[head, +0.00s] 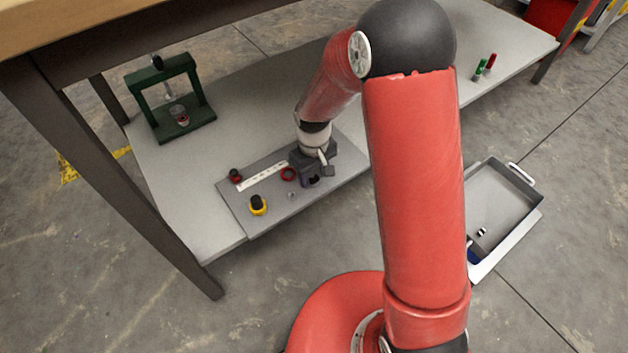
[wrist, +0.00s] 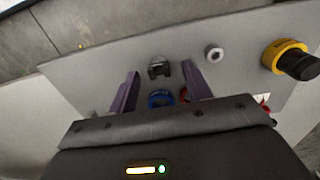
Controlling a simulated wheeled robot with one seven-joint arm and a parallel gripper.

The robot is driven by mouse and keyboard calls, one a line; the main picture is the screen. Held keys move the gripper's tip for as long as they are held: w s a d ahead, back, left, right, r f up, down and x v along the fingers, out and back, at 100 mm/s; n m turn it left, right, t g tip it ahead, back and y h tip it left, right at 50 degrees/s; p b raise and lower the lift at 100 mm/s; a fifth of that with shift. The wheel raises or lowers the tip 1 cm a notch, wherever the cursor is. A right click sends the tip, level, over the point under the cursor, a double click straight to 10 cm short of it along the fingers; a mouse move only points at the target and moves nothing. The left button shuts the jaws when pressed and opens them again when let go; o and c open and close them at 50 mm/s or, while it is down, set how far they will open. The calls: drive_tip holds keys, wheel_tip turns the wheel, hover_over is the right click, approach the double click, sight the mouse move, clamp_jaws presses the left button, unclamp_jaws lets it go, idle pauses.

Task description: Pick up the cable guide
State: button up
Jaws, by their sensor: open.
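A small black saddle-shaped part (wrist: 159,67), which looks like the cable guide, lies on the grey plate (wrist: 110,55) in the wrist view. In the head view a dark part (head: 314,181) shows just by the fingers, partly hidden. My gripper (wrist: 161,70) is open and points down at the plate, with the black part between the tips of its two purple fingers in the picture. I cannot tell how high the tips are above it. A blue ring (wrist: 160,98) shows closer to the gripper body, also between the fingers.
A red ring (head: 288,174), a grey nut (wrist: 214,53), a yellow-and-black knob (head: 258,206), a red knob (head: 236,176) and a white strip (head: 262,176) are on the plate. A green press frame (head: 187,127) stands behind left. A metal tray (head: 525,222) is at right.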

drive_tip(key=shift+f, duration=0.25)
drive_tip(key=shift+r, duration=0.1)
drive_tip(key=c, duration=1.1)
drive_tip(key=shift+o, duration=0.2)
